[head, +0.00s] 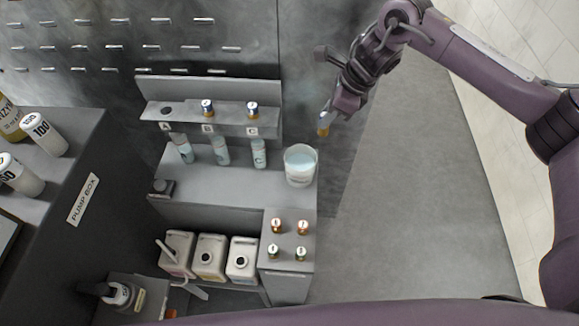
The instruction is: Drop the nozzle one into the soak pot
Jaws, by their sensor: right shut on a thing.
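The soak pot (301,179), a clear round pot with pale blue liquid, stands at the right end of the grey shelf. My right gripper (332,108) is shut on a small nozzle (323,129) with a brass-coloured end pointing down. In the picture the nozzle is just above and to the right of the pot's rim, outside its opening. Its height over the pot is hard to tell. The gripper hides the nozzle's upper part. My left gripper is not in view.
A rack (226,125) marked A, B, C holds capped items at B and C; slot A looks empty. A small block (287,261) with several capped pieces and white jugs (210,257) are in front. The grey surface at right is clear.

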